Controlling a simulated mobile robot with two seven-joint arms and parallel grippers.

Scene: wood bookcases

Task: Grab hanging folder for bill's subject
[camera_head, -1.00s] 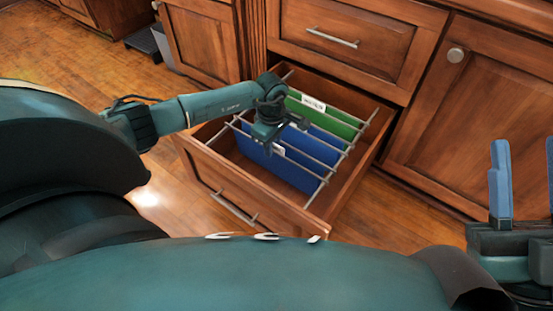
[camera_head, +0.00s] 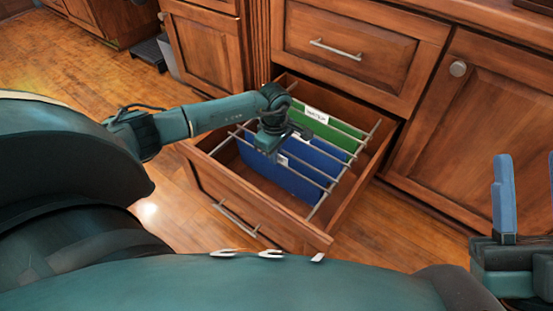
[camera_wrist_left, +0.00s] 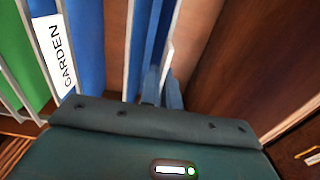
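An open drawer (camera_head: 318,238) holds hanging folders on metal rails. A green folder (camera_head: 330,126) with a white label, too small to read, hangs at the back. Blue folders (camera_head: 282,178) hang in front of it. In the left wrist view, a blue folder carries a "GARDEN" label (camera_wrist_left: 54,53), and another blue folder (camera_wrist_left: 145,40) has a pale edge-on strip beside it. No label for bills is readable. My left gripper (camera_wrist_left: 162,92) points down at this folder's top. Its blue fingertips look close together, their grip unclear. My right gripper (camera_head: 528,195) is open and empty, right of the drawer.
A closed drawer (camera_head: 350,45) with a bar handle sits above and behind the open one. A closed cabinet door (camera_head: 480,130) stands on the right. Metal rails (camera_head: 345,168) cross above the folders. Wood floor (camera_head: 75,65) lies clear to the left.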

